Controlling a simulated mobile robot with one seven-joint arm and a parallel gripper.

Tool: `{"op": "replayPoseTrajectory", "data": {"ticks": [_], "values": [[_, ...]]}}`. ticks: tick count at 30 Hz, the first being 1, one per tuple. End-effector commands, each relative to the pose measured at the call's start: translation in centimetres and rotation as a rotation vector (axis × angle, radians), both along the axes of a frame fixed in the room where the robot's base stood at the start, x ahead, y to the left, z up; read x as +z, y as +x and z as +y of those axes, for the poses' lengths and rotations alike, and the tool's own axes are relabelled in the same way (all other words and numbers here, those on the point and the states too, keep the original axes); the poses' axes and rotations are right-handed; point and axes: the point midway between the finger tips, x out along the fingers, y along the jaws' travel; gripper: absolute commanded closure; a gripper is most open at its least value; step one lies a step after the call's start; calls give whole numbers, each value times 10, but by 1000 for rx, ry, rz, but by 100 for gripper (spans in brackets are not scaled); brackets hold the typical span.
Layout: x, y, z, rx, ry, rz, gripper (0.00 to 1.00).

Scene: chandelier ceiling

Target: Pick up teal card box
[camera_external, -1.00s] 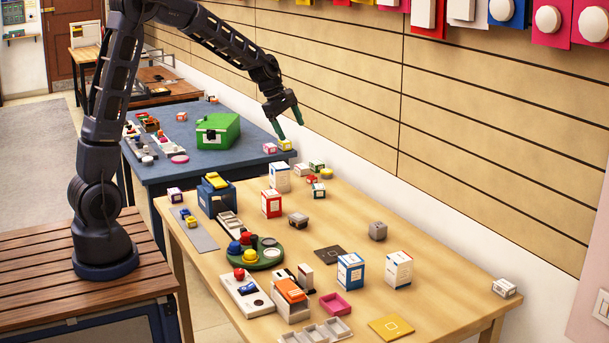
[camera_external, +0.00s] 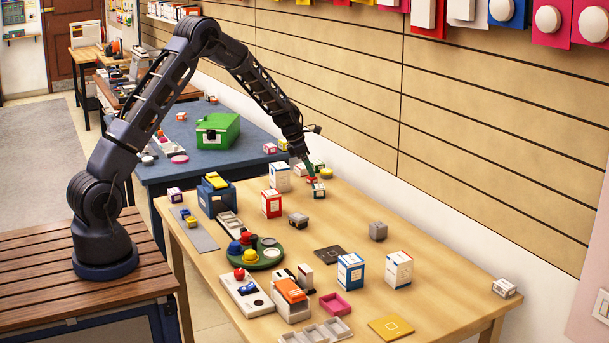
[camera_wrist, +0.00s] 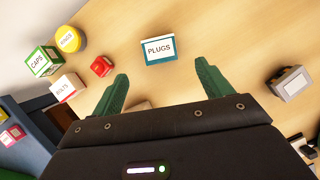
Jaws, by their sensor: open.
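The teal card box (camera_wrist: 159,60) shows in the wrist view with a white top labelled "PLUGS", ahead of and between the fingertips. In the external view it is the small teal-sided box (camera_external: 319,194) near the table's far edge, close to the wall. My gripper (camera_external: 311,171) is above and just behind it, pointing down. In the wrist view my gripper (camera_wrist: 162,70) has its two green fingers spread wide with nothing held between them. I see no contact with the box.
A small red box (camera_wrist: 102,66), a green "CAPS" box (camera_wrist: 44,61), a yellow round "RINGS" container (camera_wrist: 70,39) and a "BOLTS" box (camera_wrist: 68,91) lie left of the teal box. A grey box (camera_wrist: 290,84) stands right. Bare wood surrounds the teal box.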

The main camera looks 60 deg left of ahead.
Motion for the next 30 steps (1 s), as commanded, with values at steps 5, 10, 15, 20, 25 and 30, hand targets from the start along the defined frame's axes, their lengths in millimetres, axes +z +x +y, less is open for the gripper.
{"op": "replayPoseTrajectory", "data": {"ticks": [5,10,15,20,25,30], "values": [[-23,9,-4,-2,-1,1,22],[-42,16,-6,-2,0,1,22],[-49,19,-7,-2,0,0,22],[-66,26,-9,-2,0,1,22],[-86,34,-12,-3,-1,1,22],[-92,37,-13,-3,1,0,22]]}}
